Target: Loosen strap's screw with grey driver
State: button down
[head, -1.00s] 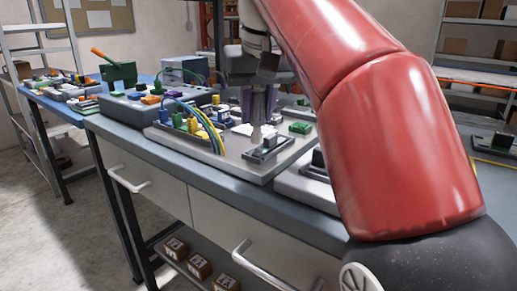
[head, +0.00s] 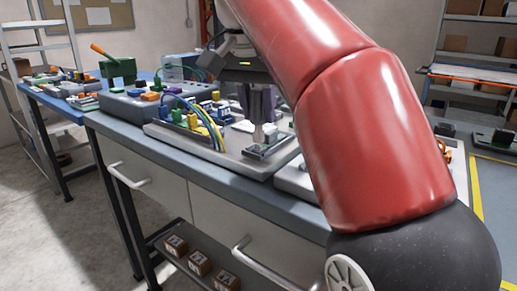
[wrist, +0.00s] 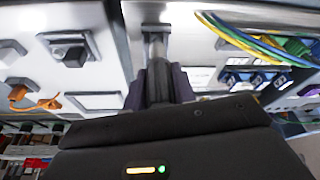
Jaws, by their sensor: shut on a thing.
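My gripper (head: 258,98) points down over the grey board (head: 215,155) on the bench and is shut on the grey driver (head: 258,133). The driver stands roughly upright between the purple-toned fingers, tip down. Its tip is at or just above a small dark-framed fixture (head: 277,150) near the board's right front; contact cannot be told. In the wrist view the driver (wrist: 157,82) runs from between the fingers toward a small grey piece on the board. I cannot make out the strap or its screw clearly; the driver and gripper cover that spot.
Blue, yellow and green cables (head: 205,122) arch over the board left of the driver, beside several coloured connectors. A grey unit with a green box (head: 118,72) and orange lever stands further left. Another grey panel (head: 296,180) lies to the right, partly behind my red arm.

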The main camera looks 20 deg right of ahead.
jog(key=shift+f, duration=0.3)
jog(key=shift+f+b, duration=0.3)
jog(key=shift+f, duration=0.1)
dwell(0.4)
jog(key=n+y+p, duration=0.1)
jog(key=n, duration=0.3)
jog(key=shift+r+t, duration=0.1)
jog(key=shift+t, duration=0.2)
jog(key=n, duration=0.2)
jog(key=n+y, duration=0.1)
jog(key=n, duration=0.2)
jog(key=shift+d+y, duration=0.1)
jog(key=shift+y, duration=0.2)
jog(key=n, duration=0.2)
jog(key=n+y, duration=0.1)
jog(key=n, duration=0.2)
jog(key=shift+n+y, duration=0.3)
jog(key=n+g, duration=0.1)
jog(key=n, duration=0.2)
jog(key=n+y, duration=0.1)
jog(key=n, duration=0.2)
jog(key=shift+g, duration=0.4)
